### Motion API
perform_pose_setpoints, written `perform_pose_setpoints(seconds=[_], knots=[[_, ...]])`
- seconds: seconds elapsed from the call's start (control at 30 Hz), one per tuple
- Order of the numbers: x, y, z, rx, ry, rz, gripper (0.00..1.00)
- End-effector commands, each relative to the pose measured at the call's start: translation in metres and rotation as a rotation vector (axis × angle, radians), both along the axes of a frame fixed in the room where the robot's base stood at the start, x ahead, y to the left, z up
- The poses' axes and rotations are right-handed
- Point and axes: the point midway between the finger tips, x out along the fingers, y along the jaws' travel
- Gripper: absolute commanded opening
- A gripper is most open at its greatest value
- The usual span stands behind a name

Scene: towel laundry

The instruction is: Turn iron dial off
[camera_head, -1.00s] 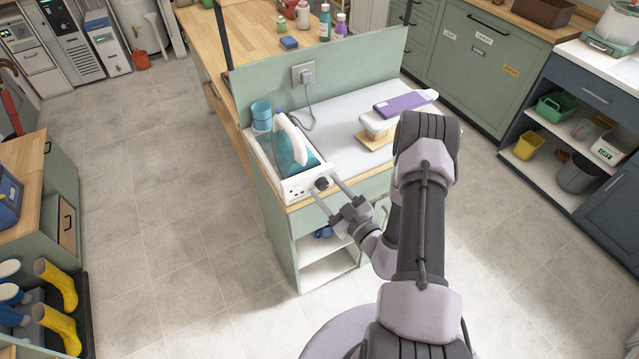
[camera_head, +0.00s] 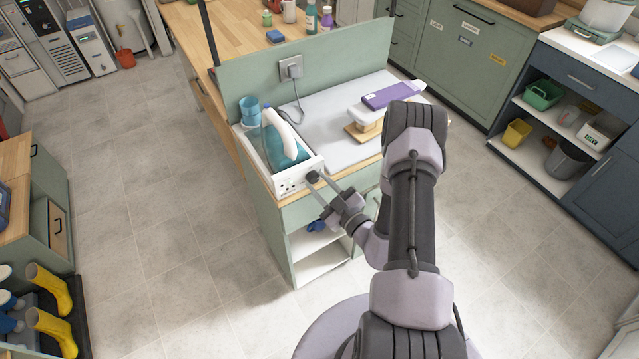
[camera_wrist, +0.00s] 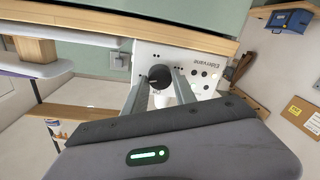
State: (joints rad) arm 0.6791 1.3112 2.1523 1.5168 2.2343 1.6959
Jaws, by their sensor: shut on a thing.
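The iron (camera_head: 284,140) is teal and white and stands in a white station on the left part of the green counter. The dark round iron dial (camera_head: 312,176) is on the station's front panel, at its right end. In the wrist view the dial (camera_wrist: 160,76) shows between the tips of my two fingers, with small dark holes and lettering beside it. My gripper (camera_head: 317,181) reaches the dial from the lower right and is shut on it. The dial's pointer setting is too small to read.
A blue cup (camera_head: 250,110) stands behind the station by the upright green panel. A wall socket (camera_head: 290,68) with a grey cord is on that panel. A purple-topped small board (camera_head: 393,95) lies to the right.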

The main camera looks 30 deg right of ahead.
Motion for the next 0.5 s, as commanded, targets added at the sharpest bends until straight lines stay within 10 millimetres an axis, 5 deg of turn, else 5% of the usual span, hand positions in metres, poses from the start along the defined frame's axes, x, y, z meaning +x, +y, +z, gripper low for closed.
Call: perform_pose_setpoints(seconds=[0.5], knots=[[0.0003,0.0007,0.0025,-0.449,-0.017,0.002,0.00]])
